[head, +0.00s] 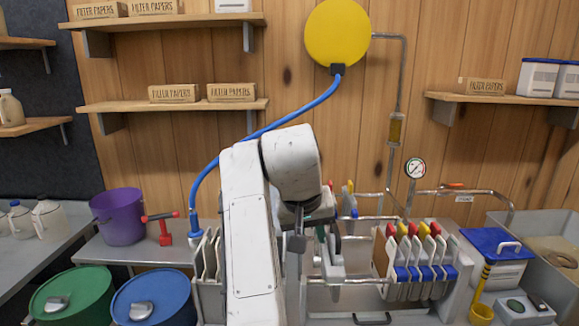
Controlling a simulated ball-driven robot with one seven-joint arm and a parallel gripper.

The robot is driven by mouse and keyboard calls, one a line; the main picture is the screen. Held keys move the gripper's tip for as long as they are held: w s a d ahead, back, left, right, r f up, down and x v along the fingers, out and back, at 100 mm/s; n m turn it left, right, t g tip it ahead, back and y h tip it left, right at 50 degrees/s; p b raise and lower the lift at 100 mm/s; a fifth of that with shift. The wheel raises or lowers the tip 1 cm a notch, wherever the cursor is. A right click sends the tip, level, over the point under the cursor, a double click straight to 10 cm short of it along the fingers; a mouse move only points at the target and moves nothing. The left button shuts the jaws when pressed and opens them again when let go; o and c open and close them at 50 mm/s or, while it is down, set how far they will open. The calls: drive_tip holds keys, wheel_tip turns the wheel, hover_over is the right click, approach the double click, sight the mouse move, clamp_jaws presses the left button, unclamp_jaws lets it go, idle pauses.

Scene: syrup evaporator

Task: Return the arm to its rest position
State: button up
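My white arm stands in the middle of the head view, bent over at its top, and blocks part of the filter press behind it. My gripper (312,248) is low, just right of the arm link, in front of the filter press (362,281). Its fingers are small and partly merged with the press parts, so I cannot tell whether it is open or shut. I see no object clearly held in it.
Plates with coloured handles (415,255) stand right of my gripper. A purple bucket (118,217), a red tool (163,228), a green drum (73,295) and a blue drum (153,297) are left. A blue-lidded box (497,262) is right. A blue hose (290,118) passes behind my arm.

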drive_tip(key=s+d+f+g, duration=0.1)
drive_tip(key=s+d+f, duration=0.6)
drive_tip(key=d+f, duration=0.4)
drive_tip(key=s+d+f+g, duration=0.1)
drive_tip(key=s+d+f, duration=0.6)
drive_tip(key=f, duration=0.6)
drive_tip(key=s+d+f, duration=0.3)
drive_tip(key=s+f, duration=0.1)
drive_tip(key=s, duration=0.3)
drive_tip(key=s+d+f, duration=0.3)
drive_tip(key=s+f, duration=0.1)
drive_tip(key=s, duration=0.2)
drive_tip(key=s+a+f+g+y, duration=0.1)
drive_tip(key=s+f+y, duration=0.1)
drive_tip(key=s, duration=1.5)
drive_tip(key=shift+f+m+g, duration=0.3)
drive_tip(key=shift+f+m, duration=0.1)
